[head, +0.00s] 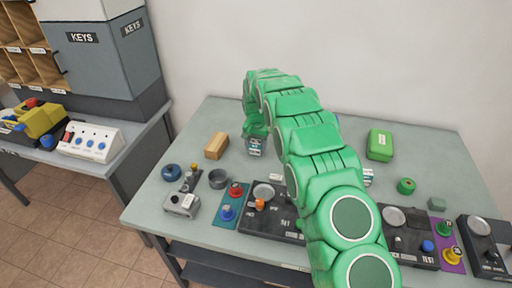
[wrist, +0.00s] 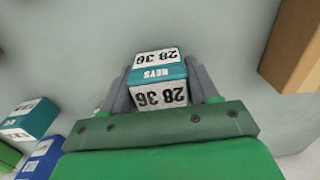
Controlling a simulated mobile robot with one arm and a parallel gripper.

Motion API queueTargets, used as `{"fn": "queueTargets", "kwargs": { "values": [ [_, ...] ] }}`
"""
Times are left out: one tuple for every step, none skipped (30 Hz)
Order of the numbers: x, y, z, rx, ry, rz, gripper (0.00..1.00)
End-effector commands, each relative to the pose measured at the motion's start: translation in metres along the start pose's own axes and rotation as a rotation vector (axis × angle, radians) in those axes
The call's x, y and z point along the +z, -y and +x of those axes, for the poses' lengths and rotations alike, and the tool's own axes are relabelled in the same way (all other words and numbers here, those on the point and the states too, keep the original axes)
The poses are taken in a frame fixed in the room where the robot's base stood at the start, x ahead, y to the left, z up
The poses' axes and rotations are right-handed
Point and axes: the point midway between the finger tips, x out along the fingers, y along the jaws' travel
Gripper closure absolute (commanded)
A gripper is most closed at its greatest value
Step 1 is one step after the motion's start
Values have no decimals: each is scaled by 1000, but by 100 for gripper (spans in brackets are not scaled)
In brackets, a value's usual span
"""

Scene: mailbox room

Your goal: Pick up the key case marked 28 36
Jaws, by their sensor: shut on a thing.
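The key case marked 28 36 (wrist: 158,72) is a small white and teal box with "KEYS" on its teal band. In the wrist view it sits between the two grey fingers of my gripper (wrist: 160,88), which are shut on its sides. In the head view the key case (head: 254,147) shows low beside my green arm, toward the back of the grey table (head: 218,118). My gripper is mostly hidden by the arm there. I cannot tell whether the case touches the table.
A wooden block (head: 216,146) stands left of the case. In the wrist view, another teal-and-white case (wrist: 30,117) and a blue one (wrist: 40,158) are at lower left. A green box (head: 380,145) is at the back right. Dark panels (head: 270,217) line the front.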

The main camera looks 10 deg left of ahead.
Motion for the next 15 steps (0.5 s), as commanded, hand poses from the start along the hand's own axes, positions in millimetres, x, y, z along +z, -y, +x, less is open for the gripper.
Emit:
{"fn": "queueTargets", "kwargs": {
  "values": [
    [0, 0, -4, -1, -2, 0, 73],
    [-1, 0, -7, -1, -2, 0, 73],
    [-1, 0, -11, -2, -3, 0, 73],
    [-1, 0, -14, -2, -3, 0, 73],
    [-1, 1, -17, -2, -4, 0, 73],
    [-1, 1, -22, -2, -4, 0, 73],
    [-1, 1, -26, -2, -4, 0, 73],
    [0, 0, -29, -2, -3, 0, 73],
    [2, 0, -31, -1, -2, 0, 73],
    [3, -1, -32, -1, -2, 0, 73],
    [4, -2, -34, -1, -3, 0, 73],
    [6, -2, -37, -2, -4, 0, 73],
    [7, -3, -39, -2, -4, 0, 73],
    [8, -4, -41, -2, -4, 0, 73],
    [10, -5, -44, -2, -4, 0, 73]
  ]
}}
